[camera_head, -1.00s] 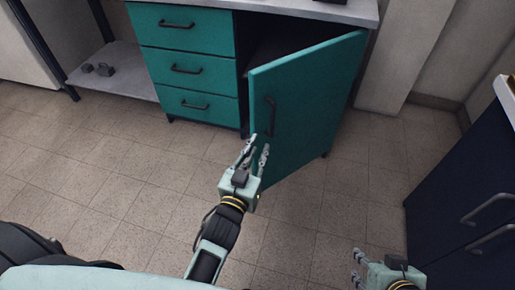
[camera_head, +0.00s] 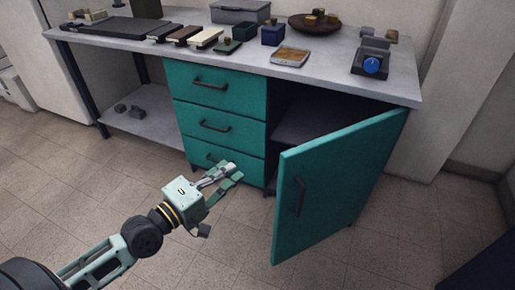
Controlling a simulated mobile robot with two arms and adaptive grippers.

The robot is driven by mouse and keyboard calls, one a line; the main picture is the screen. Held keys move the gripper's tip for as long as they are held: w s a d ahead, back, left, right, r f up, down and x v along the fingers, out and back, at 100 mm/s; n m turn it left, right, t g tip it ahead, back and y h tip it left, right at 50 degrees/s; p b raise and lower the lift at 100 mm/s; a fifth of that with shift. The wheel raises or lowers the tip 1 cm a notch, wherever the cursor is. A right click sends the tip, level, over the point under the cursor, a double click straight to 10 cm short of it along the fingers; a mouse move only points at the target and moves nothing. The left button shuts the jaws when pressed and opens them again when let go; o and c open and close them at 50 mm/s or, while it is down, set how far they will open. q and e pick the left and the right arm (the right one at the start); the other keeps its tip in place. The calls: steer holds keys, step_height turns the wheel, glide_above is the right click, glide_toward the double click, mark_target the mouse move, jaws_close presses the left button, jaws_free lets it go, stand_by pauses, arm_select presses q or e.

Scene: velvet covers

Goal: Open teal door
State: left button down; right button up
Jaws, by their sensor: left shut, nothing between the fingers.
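The teal door (camera_head: 340,185) stands well open from the cabinet under the counter. It is hinged on its right side and its free edge points toward me. Its dark bar handle (camera_head: 298,197) is free, with nothing touching it. A dark interior with a grey shelf (camera_head: 305,130) shows behind the door. My left gripper (camera_head: 232,172) is shut and empty. It is left of the door's free edge, apart from it, and in the picture it overlaps the bottom teal drawer. My right gripper is not in view.
Three teal drawers (camera_head: 216,125) with dark handles are left of the opening. The grey countertop (camera_head: 335,75) holds boxes, a round tray (camera_head: 313,24) and a blue-dialled device (camera_head: 371,65). Tiled floor in front is clear. A dark cabinet edge shows at bottom right.

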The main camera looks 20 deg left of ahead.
arm_select(q)
steer(key=w+d, duration=0.6)
steer(key=shift+w+d+r+n+p, duration=0.25)
steer(key=shift+w+n+p, duration=0.05)
steer(key=shift+w+p, duration=0.1)
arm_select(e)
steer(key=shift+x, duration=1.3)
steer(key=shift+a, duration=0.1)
